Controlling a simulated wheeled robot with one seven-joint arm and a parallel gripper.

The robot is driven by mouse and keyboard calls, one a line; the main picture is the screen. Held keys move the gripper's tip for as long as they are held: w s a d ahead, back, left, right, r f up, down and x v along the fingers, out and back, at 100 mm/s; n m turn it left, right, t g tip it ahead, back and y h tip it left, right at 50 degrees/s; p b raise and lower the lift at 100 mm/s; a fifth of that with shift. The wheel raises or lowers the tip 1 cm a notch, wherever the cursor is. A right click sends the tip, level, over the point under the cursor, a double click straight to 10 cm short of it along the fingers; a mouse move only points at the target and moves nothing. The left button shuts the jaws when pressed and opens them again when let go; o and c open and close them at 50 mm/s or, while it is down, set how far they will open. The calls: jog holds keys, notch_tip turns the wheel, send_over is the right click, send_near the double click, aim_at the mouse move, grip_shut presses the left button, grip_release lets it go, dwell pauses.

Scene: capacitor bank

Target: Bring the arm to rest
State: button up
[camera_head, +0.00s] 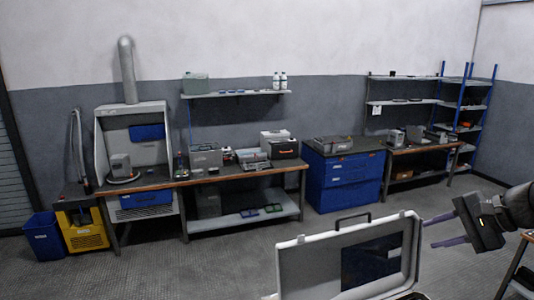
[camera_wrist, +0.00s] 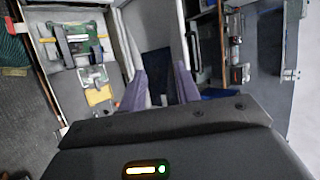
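My gripper (camera_head: 434,231) is at the right of the head view, held up beside an open case, with its fingers pointing left. The two purple-grey fingers are apart with nothing between them. In the wrist view the gripper (camera_wrist: 160,88) also shows two separate fingers and empty space between them. My arm runs off the right edge of the head view, so most of it is hidden.
The open light case (camera_head: 290,268) stands in front, lid raised. Workbenches (camera_head: 245,171) and a blue drawer cabinet (camera_head: 342,182) line the far wall. A blue bin (camera_head: 43,236) stands left. Open floor (camera_head: 205,262) lies between. A board (camera_wrist: 78,42) shows in the wrist view.

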jog(key=w+a+f+n+g+h+b, duration=0.1)
jog(key=a+f+n+g+h, duration=0.15)
jog(key=a+f, duration=0.55)
jog(key=s+a+f+n+h+b, duration=0.1)
jog(key=s+a+f+n+h, duration=0.1)
jog(key=s+a+f+n, duration=0.3)
jog(key=s+a+f+n+g+h+b, duration=0.1)
jog(key=s+a+f+n, duration=0.4)
jog(key=f, duration=0.9)
jog(key=s+a+h+b, duration=0.1)
jog(key=s+a, duration=0.1)
jog(key=a, duration=0.2)
jog(key=shift+a+h+b, duration=0.15)
jog(key=shift+h+b, duration=0.15)
jog(key=shift+h, duration=0.05)
